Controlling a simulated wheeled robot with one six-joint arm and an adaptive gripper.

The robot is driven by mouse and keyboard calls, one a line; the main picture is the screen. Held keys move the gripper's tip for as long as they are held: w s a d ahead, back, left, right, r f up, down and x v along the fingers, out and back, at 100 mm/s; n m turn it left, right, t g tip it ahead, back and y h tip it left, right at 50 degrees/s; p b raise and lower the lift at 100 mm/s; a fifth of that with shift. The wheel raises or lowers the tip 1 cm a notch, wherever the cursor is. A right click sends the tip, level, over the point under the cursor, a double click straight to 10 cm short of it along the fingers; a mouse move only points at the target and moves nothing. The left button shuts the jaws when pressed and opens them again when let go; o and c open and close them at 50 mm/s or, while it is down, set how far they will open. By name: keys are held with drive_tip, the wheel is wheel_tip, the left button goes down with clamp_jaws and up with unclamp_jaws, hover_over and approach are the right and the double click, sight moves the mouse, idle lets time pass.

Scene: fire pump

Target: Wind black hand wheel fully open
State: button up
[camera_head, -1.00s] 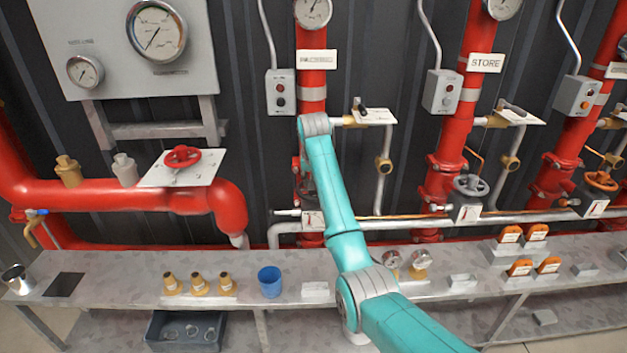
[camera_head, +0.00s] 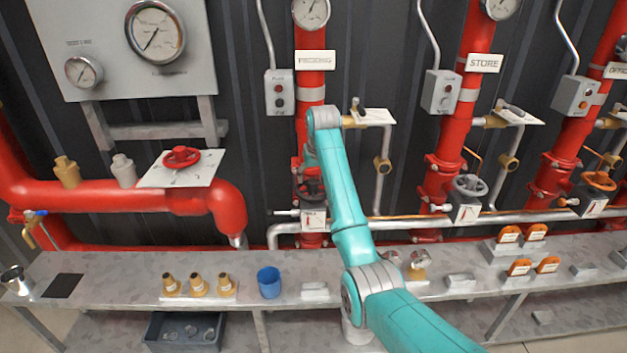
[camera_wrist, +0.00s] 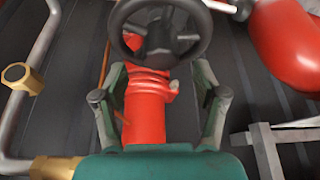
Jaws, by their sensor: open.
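The black hand wheel (camera_wrist: 160,28) shows large at the top of the wrist view, with its rim cut off by the upper edge. In the head view the black hand wheel (camera_head: 311,191) sits low on the left red riser, partly behind my arm, above a small white dial plate (camera_head: 313,220). My gripper (camera_wrist: 160,70) is open and empty, its two fingers spread either side of the red pipe in the picture. The wheel appears beyond the fingertips, with no clear contact. In the head view my gripper is hidden behind my arm.
A brass fitting (camera_wrist: 54,168) and grey pipe (camera_wrist: 25,110) stand left in the wrist view. A fat red pipe (camera_wrist: 290,45) is at upper right. A grey bench (camera_head: 120,285) with a blue cup (camera_head: 269,282) and brass fittings runs below the risers.

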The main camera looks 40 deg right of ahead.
sight(313, 181)
drive_tip(key=shift+r, duration=2.55)
